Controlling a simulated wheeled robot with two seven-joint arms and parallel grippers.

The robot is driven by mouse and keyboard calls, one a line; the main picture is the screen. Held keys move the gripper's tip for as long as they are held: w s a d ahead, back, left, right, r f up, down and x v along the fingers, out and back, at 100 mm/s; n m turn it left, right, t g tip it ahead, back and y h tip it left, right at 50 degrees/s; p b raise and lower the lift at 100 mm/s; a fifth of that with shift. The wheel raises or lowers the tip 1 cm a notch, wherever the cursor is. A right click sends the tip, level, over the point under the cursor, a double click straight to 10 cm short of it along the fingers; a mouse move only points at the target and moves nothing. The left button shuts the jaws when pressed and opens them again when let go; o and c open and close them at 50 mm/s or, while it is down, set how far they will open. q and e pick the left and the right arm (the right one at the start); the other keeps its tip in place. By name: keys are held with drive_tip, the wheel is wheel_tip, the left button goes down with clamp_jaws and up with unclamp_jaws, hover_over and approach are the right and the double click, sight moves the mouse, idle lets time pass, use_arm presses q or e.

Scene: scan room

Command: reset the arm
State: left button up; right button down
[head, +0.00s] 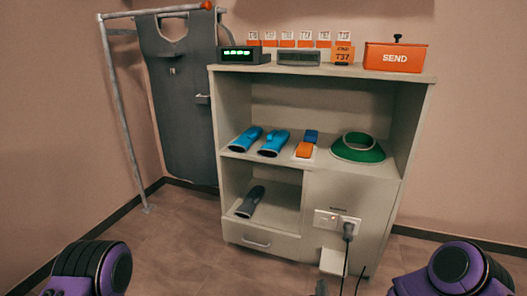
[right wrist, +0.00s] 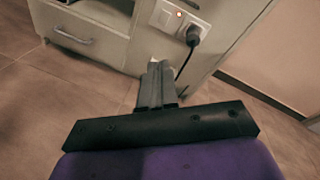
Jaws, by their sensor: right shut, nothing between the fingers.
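My right gripper (right wrist: 157,72) points away from the camera in the right wrist view, its two grey fingers together and nothing between them. In the head view only a small dark tip of my right gripper (head: 321,287) shows at the bottom edge, in front of the cabinet (head: 264,240). It looks apart from the cabinet's lower front. Purple and black parts of my own arms show at both bottom corners of the head view. My left gripper is not in view.
A plug (head: 348,229) with a hanging cable sits in the cabinet's socket panel, near my right gripper. Blue gloves (head: 273,143) and a green collar (head: 358,148) lie on the shelf.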

drive_tip(key=s+f+n+g+y+b, duration=0.3)
drive_tip(key=s+f+n+g, duration=0.5)
drive_tip(key=s+f+n, duration=0.85)
use_arm(q)
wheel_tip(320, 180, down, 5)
drive_tip(key=b, duration=0.2)
use_arm(e)
drive_tip(key=s+d+f+n+g+h, duration=0.2)
drive_tip(key=s+d+n+g, duration=0.4)
drive_tip(key=s+d+n, duration=0.85)
use_arm(q)
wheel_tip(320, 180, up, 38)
drive_tip(key=p, duration=3.8)
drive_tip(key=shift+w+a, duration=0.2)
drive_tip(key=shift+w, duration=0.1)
use_arm(e)
wheel_tip(320, 180, up, 38)
drive_tip(key=s+m+t+h, duration=0.1)
drive_tip(key=m, duration=0.5)
drive_tip(key=shift+a, duration=0.45)
drive_tip(key=shift+s, duration=0.1)
